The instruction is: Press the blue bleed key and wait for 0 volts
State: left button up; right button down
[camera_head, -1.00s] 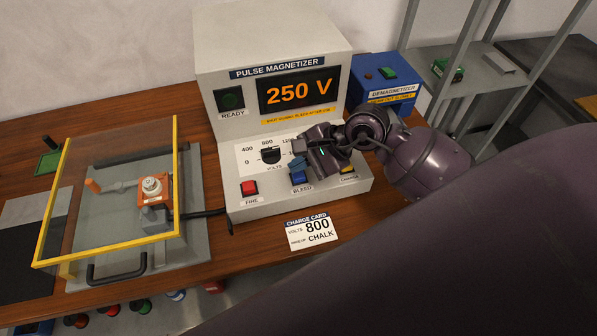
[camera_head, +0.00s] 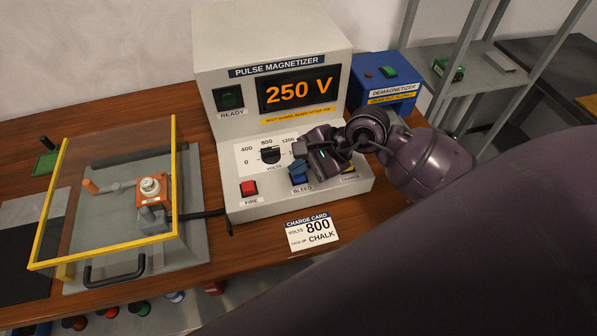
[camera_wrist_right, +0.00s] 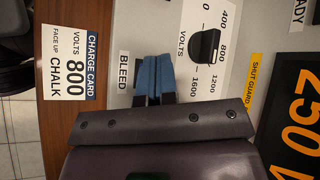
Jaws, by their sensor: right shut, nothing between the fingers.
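The pulse magnetizer (camera_head: 215,60) shows 250 V in orange on its display (camera_head: 297,90). The blue bleed key (camera_head: 299,180) is on its sloped panel, above the BLEED label, partly covered by my right gripper. My right gripper (camera_head: 298,167) is shut and empty, its blue fingertips right over the key. I cannot tell whether they touch it. In the right wrist view the shut blue fingers (camera_wrist_right: 153,76) end beside the BLEED label (camera_wrist_right: 124,72), and the key is mostly hidden behind them. My left gripper is not in view.
The red fire button (camera_head: 249,188) is left of the bleed key, with the volts knob (camera_head: 270,155) above. A charge card (camera_head: 311,230) reading 800 lies in front. A yellow-edged clear guard (camera_head: 175,180) and fixture stand left. The blue demagnetizer (camera_head: 385,80) is behind right.

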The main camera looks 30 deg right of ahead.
aim_at(300, 177)
jog(key=shift+f+b, duration=0.4)
jog(key=shift+f, duration=0.15)
dwell(0.7)
jog(key=shift+r, duration=0.15)
jog(key=shift+r+p, duration=0.55)
jog(key=shift+r, duration=0.25)
jog(key=shift+r+p, duration=1.4)
jog(key=shift+r, duration=1.2)
jog(key=shift+s+f, duration=0.1)
jog(key=shift+f, duration=0.05)
